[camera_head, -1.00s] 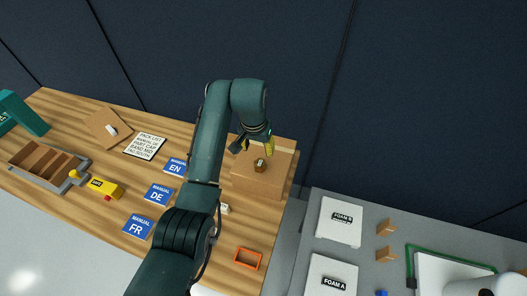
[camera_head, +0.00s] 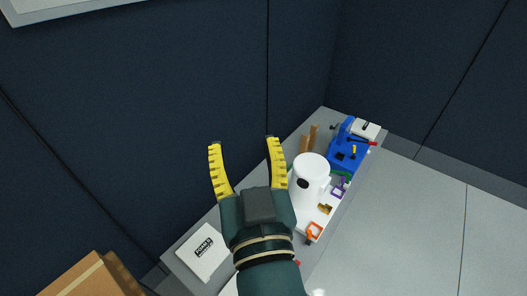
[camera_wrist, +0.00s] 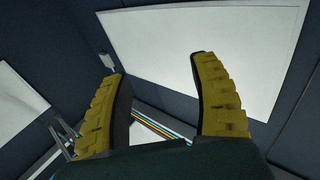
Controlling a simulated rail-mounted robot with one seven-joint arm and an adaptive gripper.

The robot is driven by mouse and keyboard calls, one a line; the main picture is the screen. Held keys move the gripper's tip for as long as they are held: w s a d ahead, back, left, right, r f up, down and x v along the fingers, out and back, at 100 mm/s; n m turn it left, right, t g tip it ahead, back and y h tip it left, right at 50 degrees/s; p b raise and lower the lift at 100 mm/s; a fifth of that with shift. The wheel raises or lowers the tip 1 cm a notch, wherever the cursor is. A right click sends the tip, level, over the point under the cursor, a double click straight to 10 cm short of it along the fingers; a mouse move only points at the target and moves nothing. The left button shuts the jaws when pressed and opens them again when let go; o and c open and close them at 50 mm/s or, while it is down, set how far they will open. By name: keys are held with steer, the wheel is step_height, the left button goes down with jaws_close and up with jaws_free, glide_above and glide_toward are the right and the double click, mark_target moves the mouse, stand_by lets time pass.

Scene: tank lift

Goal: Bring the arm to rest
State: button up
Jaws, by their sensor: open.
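My gripper (camera_head: 246,165) is raised in the head view, its two yellow ribbed fingers spread wide and pointing up. Nothing is between the fingers. In the wrist view, my gripper (camera_wrist: 160,90) also shows open and empty, with a white wall panel (camera_wrist: 205,50) beyond it. My dark green wrist is below the fingers and hides part of the grey bench (camera_head: 180,262).
A cardboard box (camera_head: 92,280) is at the lower left. Dark walls stand behind. Grey floor at right is clear.

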steer(key=s+d+r+m+t+h, duration=0.1)
steer(key=s+d+r+t+h, duration=0.1)
steer(key=s+d+r, duration=0.3)
steer(key=shift+s+d+r+t, duration=0.2)
steer(key=shift+s+d+t, duration=0.4)
steer(key=shift+s, duration=0.65)
steer(key=shift+d, duration=0.1)
step_height(320, 180, up, 18)
steer(key=p, duration=1.8)
steer(key=shift+r+m, duration=0.15)
steer(key=shift+m, duration=0.15)
step_height(320, 180, down, 60)
steer(key=b, duration=5.9)
steer(key=shift+b, duration=0.4)
